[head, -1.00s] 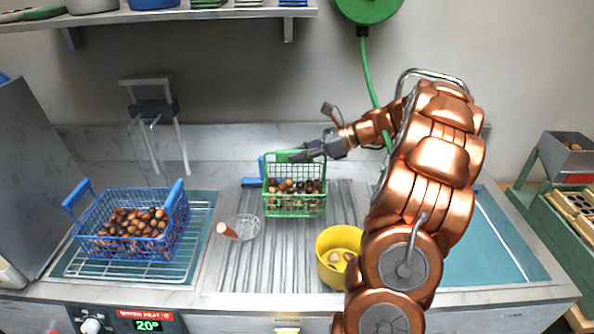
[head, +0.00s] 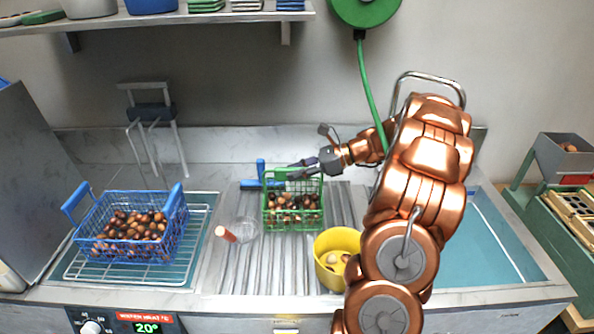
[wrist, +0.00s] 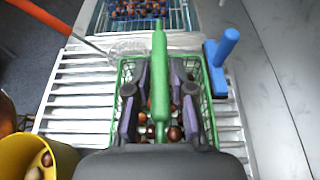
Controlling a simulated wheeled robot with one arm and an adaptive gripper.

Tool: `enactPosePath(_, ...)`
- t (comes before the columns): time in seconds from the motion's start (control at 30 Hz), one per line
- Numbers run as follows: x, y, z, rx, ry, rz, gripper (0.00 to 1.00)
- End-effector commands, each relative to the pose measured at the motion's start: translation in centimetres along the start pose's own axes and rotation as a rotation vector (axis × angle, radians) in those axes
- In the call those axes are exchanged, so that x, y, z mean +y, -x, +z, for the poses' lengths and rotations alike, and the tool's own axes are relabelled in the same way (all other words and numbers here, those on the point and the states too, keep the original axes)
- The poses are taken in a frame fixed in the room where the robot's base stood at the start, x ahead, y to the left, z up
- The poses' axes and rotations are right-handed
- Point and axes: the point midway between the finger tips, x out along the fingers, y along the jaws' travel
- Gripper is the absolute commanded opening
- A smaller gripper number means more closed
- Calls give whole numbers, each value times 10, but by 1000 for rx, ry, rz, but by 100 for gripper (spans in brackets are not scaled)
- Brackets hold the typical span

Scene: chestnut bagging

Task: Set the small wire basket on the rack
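The small green wire basket (head: 292,217) holds chestnuts and stands upright on the slatted metal draining rack (head: 262,275), toward its back. It also shows in the wrist view (wrist: 213,118), with its green handle bar (wrist: 160,85) running between my fingers. My gripper (head: 298,171) is at the basket's top, one finger on each side of the handle. In the wrist view my gripper (wrist: 160,85) looks open, with narrow gaps beside the bar. The basket's underside is hidden.
A blue wire basket (head: 174,222) of chestnuts sits on a wire grid (head: 85,272) at left. A skimmer (head: 245,230) and a yellow bowl (head: 327,277) flank the green basket.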

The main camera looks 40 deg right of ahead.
Motion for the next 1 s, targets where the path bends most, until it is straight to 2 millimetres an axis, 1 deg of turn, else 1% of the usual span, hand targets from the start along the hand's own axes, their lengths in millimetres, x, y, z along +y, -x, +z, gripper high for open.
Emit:
enactPosePath(0.03, 0, 0, 0, 0, 0, 0, 31)
enactPosePath(0.13, 0, 0, 0, 0, -1, 0, 41)
enactPosePath(0.17, 0, 0, 0, 0, -1, 0, 42)
enactPosePath(0.47, 0, 1, 1, 1, -1, -1, 42)
enactPosePath(0.57, -1, 5, 2, 1, 0, -3, 42)
enactPosePath(0.67, -1, 18, 1, 1, 3, -4, 42)
enactPosePath(1.0, -1, 80, 0, 2, 1, -5, 42)
